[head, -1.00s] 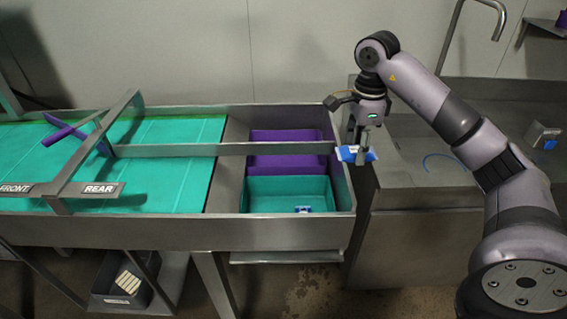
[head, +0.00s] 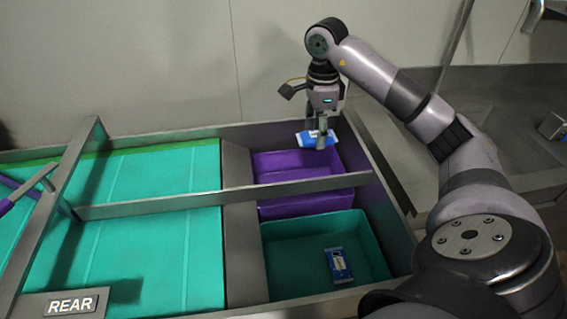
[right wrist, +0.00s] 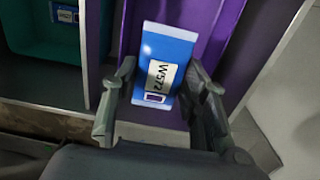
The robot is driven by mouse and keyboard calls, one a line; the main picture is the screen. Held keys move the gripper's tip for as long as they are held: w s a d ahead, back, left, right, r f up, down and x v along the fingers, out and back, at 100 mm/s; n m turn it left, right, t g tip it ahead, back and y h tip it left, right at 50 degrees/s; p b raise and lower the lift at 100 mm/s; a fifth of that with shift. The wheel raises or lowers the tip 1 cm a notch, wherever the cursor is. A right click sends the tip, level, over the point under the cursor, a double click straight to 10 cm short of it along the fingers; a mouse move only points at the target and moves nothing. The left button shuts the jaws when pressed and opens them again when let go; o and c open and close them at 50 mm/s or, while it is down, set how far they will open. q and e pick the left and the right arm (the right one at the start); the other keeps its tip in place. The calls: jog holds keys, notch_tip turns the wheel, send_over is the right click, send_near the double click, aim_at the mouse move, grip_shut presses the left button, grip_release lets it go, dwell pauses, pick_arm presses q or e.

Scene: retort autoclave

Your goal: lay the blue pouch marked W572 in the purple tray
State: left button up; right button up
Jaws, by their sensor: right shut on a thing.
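The blue pouch (head: 312,139) has a white end, and its label reads W572 in the right wrist view (right wrist: 166,62). My right gripper (head: 322,138) is shut on this pouch, with a finger on either side of it in the right wrist view. It holds the pouch above the back part of the purple tray (head: 282,208). The purple tray's inside also shows behind the pouch in the right wrist view (right wrist: 212,30). A steel bar crosses over the tray. My left gripper is not in view.
A teal tray (head: 290,238) in front of the purple one holds another blue and white pouch (head: 338,265). The steel divider bar (head: 150,203) runs across the trays and the teal belt surface (head: 150,250). A REAR sign (head: 72,304) sits at the lower left. A sink (head: 500,120) stands at the right.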

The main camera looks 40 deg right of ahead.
notch_tip(320, 180, down, 2)
jog(key=shift+w+f+b, duration=0.1)
jog(key=shift+w+b, duration=0.05)
jog(key=shift+b, duration=0.15)
jog(key=shift+f, duration=0.25)
jog(key=f+p, duration=0.1)
jog(key=f, duration=0.4)
jog(key=f+p, duration=0.1)
jog(key=f, duration=0.4)
jog(key=f+p, duration=0.1)
jog(key=f, duration=0.4)
jog(key=shift+s, duration=0.25)
notch_tip(320, 180, down, 5)
jog(key=shift+r+p, duration=0.1)
jog(key=shift+p, duration=0.6)
jog(key=shift+f, duration=0.25)
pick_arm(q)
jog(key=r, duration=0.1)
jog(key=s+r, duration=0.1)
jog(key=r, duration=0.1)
